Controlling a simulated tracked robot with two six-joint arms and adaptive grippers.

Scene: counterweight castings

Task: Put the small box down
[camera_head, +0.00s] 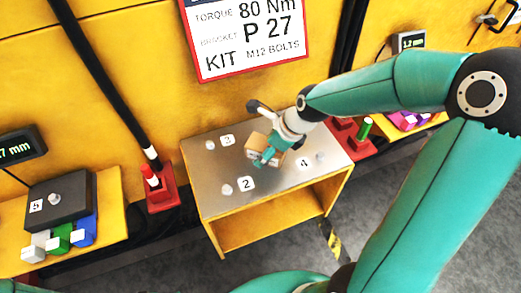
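A small brown box (256,141) is at the middle of the metal-topped stand (207,176) in the head view. My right gripper (267,152) reaches in from the right and appears shut on the box, with its fingers covering part of it. I cannot tell whether the box touches the metal top or hangs just above it. A teal part of my own arm shows at the bottom edge, but my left gripper is out of view.
Labels 3 (227,140), 2 (246,183) and 4 (304,162) stand on the metal top beside small pale knobs. A dark slab (62,205) and coloured blocks (60,238) sit on the left shelf. Red holders flank the stand.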

